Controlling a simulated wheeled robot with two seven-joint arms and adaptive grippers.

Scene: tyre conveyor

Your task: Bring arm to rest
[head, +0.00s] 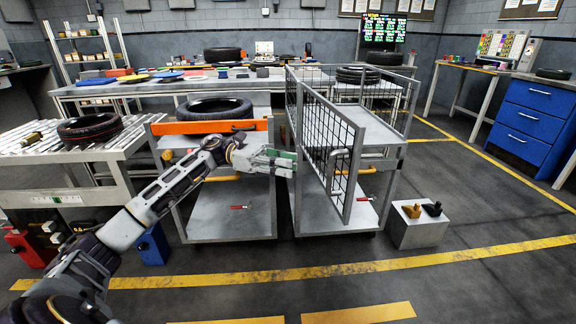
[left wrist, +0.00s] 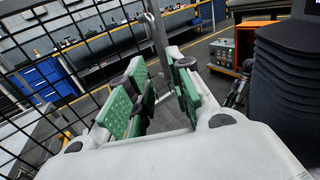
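My left arm reaches in from the lower left of the head view. Its gripper (head: 284,162) is beside the mesh gate (head: 333,150) of the right-hand cart; I cannot tell whether they touch. In the left wrist view, the green-padded fingers (left wrist: 162,95) stand apart with nothing held between them. A grey metal post (left wrist: 157,40) shows beyond the fingertips, with black wire mesh to the left. My right gripper is in neither view.
A tyre (head: 214,109) lies on the left cart behind my arm. Another tyre (head: 90,128) lies on the roller conveyor (head: 24,143). A grey box (head: 418,231) stands right of the carts. The floor in front is clear.

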